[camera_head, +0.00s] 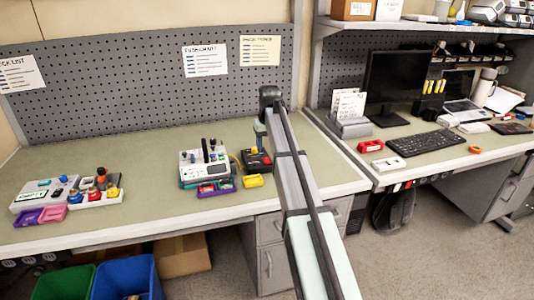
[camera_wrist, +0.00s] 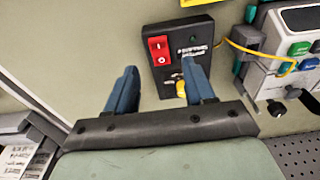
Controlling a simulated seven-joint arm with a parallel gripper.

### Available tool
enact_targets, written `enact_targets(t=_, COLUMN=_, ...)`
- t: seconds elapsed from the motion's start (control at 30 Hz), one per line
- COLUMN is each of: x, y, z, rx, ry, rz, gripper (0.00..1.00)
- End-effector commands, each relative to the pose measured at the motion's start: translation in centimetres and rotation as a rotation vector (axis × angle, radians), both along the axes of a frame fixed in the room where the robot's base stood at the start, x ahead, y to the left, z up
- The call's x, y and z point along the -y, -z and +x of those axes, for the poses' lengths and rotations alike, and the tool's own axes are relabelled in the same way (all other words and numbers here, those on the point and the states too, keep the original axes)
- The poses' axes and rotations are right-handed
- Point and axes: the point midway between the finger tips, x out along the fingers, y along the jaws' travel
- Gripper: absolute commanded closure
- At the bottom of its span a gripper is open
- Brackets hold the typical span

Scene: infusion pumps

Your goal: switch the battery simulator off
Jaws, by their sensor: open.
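The battery simulator (camera_wrist: 187,56) is a small black box with a red rocker switch (camera_wrist: 159,50), a pale label and a yellow part at its lower edge. In the wrist view it lies beyond my gripper (camera_wrist: 159,68). My two blue fingers are spread apart with nothing between them. The left fingertip is left of the switch; the right one overlaps the lower part of the box. I cannot tell the switch's position.
A yellow cable (camera_wrist: 252,50) runs from the box towards the white unit (camera_wrist: 285,55). Small coloured trays (camera_head: 253,181) sit at the bench front. Other devices (camera_head: 68,192) stand at the left. The bench between is clear. A pegboard (camera_head: 130,85) stands behind.

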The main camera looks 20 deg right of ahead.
Motion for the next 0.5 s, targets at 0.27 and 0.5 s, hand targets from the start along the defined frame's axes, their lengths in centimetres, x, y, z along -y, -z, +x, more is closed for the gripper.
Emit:
enact_targets(t=0.27, x=0.0, y=-5.3, z=-0.4, rx=0.002, ry=0.000, rz=0.000, gripper=0.47)
enact_targets(t=0.5, x=0.0, y=-8.2, z=-0.7, rx=0.001, ry=0.000, rz=0.000, gripper=0.47)
